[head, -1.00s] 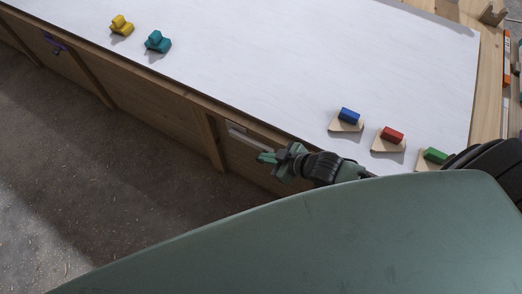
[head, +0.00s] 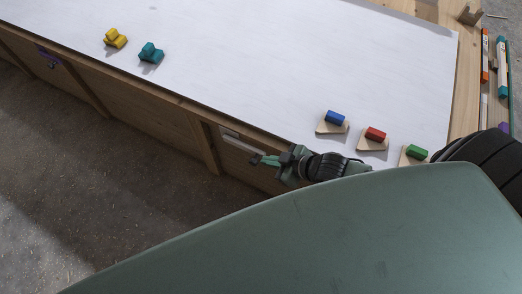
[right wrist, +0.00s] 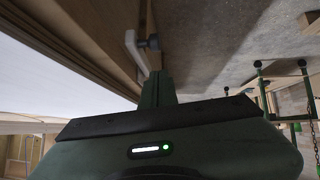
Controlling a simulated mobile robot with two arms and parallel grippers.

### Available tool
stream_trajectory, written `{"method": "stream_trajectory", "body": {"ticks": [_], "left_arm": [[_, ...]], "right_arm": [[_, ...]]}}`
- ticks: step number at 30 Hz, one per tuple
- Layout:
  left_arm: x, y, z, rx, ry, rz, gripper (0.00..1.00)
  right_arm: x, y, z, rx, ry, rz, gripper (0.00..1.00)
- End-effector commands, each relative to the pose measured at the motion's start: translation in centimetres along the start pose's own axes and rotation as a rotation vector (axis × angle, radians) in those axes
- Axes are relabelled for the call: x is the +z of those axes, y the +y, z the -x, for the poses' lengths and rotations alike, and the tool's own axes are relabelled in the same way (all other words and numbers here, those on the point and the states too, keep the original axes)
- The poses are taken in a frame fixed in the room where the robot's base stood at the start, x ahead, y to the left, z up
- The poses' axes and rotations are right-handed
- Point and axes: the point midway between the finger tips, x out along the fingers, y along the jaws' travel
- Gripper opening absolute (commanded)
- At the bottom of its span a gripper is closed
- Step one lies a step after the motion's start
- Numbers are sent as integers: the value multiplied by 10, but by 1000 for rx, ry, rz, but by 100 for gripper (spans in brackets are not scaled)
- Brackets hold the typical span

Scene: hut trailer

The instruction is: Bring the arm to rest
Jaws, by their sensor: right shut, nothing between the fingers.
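My right gripper (head: 262,160) is shut and empty in the head view, beside the front side of the workbench (head: 190,104), just below its top edge. Its fingers point left along the bench. In the right wrist view the closed fingers (right wrist: 158,88) show beside the bench's wooden side, close to a pale bracket with a dark knob (right wrist: 143,45). I cannot tell whether they touch it. My left gripper is not in view.
On the white top stand a yellow piece (head: 115,39), a teal piece (head: 151,53), and wooden wedges with a blue block (head: 335,118), a red block (head: 375,134) and a green block (head: 416,152). Open floor (head: 80,190) lies in front of the bench.

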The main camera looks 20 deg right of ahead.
Motion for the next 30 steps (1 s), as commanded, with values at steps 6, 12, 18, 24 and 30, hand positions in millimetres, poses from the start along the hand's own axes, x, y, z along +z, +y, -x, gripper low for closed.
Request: {"method": "stream_trajectory", "body": {"ticks": [6,12,18,24,30], "left_arm": [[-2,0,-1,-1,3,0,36],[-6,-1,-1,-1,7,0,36],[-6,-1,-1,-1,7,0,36],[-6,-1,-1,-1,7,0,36],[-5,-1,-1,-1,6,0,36]], "right_arm": [[5,-1,44,-2,-1,1,0],[6,0,60,1,1,1,0],[6,0,63,1,2,1,0],[-4,-9,60,38,-45,-43,0],[-16,-20,73,136,-218,-170,0]]}}
